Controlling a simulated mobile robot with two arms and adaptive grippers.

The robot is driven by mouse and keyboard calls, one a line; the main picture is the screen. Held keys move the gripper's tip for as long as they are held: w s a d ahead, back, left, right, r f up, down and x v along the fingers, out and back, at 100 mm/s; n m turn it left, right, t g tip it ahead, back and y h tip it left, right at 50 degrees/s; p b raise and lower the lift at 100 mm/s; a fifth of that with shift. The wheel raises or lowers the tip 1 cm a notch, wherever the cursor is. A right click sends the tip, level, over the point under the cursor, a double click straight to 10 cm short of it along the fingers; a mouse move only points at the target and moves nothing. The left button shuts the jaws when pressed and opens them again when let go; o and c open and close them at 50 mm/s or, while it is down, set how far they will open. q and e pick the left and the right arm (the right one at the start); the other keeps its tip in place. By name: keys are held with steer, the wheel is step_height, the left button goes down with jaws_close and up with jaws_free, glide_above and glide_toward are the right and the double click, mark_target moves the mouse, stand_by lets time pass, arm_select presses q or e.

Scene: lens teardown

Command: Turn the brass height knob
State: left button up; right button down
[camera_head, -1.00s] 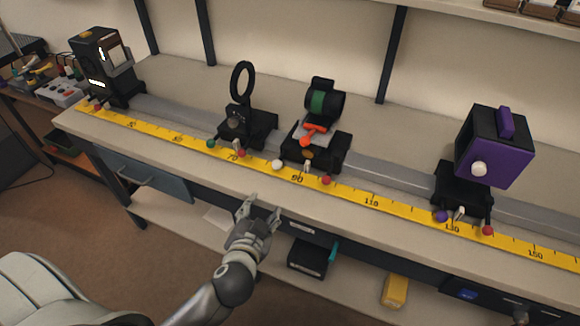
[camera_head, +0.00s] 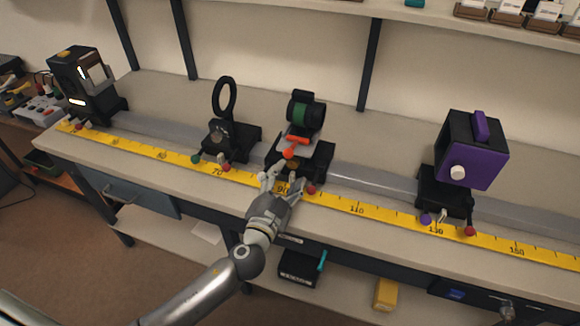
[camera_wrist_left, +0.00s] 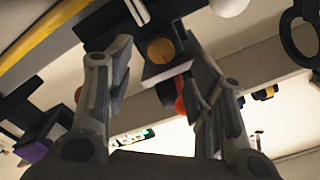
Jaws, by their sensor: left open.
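The brass height knob (camera_wrist_left: 160,48) shows as a round gold disc on a black block in the left wrist view. It lies beyond and between my fingertips, apart from them as far as I can tell. In the head view it is largely obscured near my gripper, on the front of the black carriage (camera_head: 318,157) that bears the green-banded lens holder (camera_head: 302,112). My left gripper (camera_head: 286,178) is open in front of this carriage, with its fingers over the yellow scale. My right gripper is not in view.
An orange lever (camera_head: 293,140) and a red knob (camera_head: 312,190) sit close to my left gripper. A ring holder (camera_head: 225,98) stands to the left, a purple-faced box (camera_head: 470,155) to the right. The yellow scale (camera_head: 355,208) runs along the bench's front.

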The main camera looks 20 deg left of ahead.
mark_target(293, 166)
arm_select(q)
steer(key=shift+w, duration=1.65)
steer(key=c, duration=1)
steer(key=shift+d+m, duration=0.1)
steer(key=shift+m, duration=0.3)
steer(key=m, duration=0.3)
steer(key=shift+m, duration=0.3)
steer(key=shift+f+m, duration=0.1)
steer(key=shift+m, duration=1.5)
